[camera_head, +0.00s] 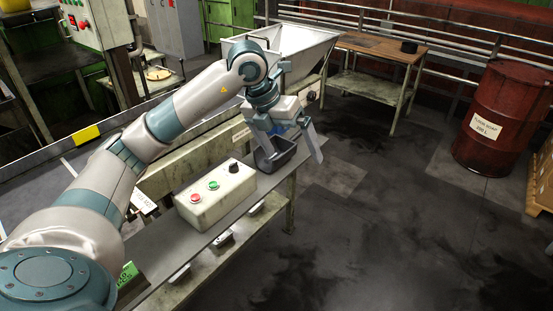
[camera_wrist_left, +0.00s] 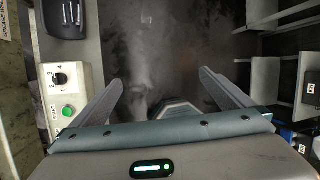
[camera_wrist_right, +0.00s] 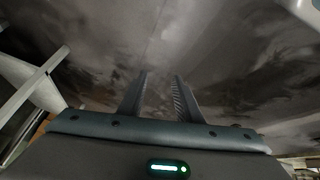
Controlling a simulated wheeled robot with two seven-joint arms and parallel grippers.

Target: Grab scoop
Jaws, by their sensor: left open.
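A dark grey open tray, which looks like the scoop (camera_head: 273,155), lies at the far end of the grey bench by the left gripper. It also shows at the top left of the left wrist view (camera_wrist_left: 66,26), with several small shiny pieces in it, cut off by the frame edge. My left gripper (camera_head: 293,150) is open and points down beside it. In the left wrist view the scoop lies outside the fingers, to the left, with only floor and a grey part between them. My right gripper (camera_wrist_right: 162,76) is partly open and empty over the dark floor; the head view does not show it.
A cream control box (camera_head: 215,195) with red and green buttons stands on the bench, nearer than the scoop. A white hopper (camera_head: 300,45) stands behind the gripper. A wooden-topped table (camera_head: 375,46) and a red drum (camera_head: 500,120) stand farther right. Open floor lies right of the bench.

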